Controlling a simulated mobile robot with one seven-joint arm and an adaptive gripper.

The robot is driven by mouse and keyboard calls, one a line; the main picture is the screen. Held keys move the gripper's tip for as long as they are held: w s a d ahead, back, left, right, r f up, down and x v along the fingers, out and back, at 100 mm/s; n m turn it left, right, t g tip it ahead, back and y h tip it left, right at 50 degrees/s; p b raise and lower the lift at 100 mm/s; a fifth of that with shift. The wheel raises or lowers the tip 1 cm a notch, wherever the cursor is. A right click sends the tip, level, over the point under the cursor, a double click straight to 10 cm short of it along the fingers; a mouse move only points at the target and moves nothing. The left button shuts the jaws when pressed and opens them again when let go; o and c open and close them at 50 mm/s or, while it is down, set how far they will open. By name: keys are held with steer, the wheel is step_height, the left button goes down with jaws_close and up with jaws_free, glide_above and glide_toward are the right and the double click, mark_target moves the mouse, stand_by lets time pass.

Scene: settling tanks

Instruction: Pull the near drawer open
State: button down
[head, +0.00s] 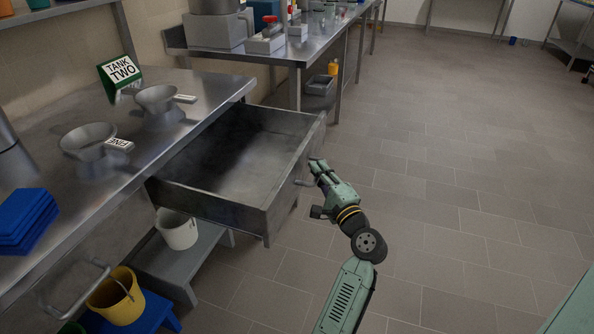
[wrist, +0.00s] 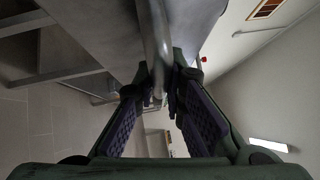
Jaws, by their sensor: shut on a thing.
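The near drawer (head: 235,165) is a grey metal drawer under the steel bench, pulled well out over the floor. Its inside looks empty. My gripper (head: 308,178) is at the drawer's front face, at the handle (head: 303,183). In the wrist view the handle bar (wrist: 156,45) runs between the two purple-padded fingers of my gripper (wrist: 158,95), which are shut on it. Part of the handle is hidden by the fingers in the head view.
On the steel bench (head: 205,92) stand two funnels (head: 88,140), a green TANK TWO sign (head: 120,75) and blue trays (head: 27,218). Below are a white bucket (head: 178,232), a yellow bucket (head: 117,297) and another handle (head: 80,290). The tiled floor (head: 450,180) at right is clear.

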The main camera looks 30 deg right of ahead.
steer(key=shift+s+d, duration=0.55)
steer(key=shift+s, duration=0.2)
steer(key=c, duration=1.7)
jaws_free()
steer(key=shift+o, duration=0.2)
steer(key=shift+s, duration=0.1)
steer(key=s+a+f, duration=0.1)
steer(key=s, duration=1)
steer(key=shift+s+a+f, duration=0.25)
steer(key=shift+s+f, duration=0.05)
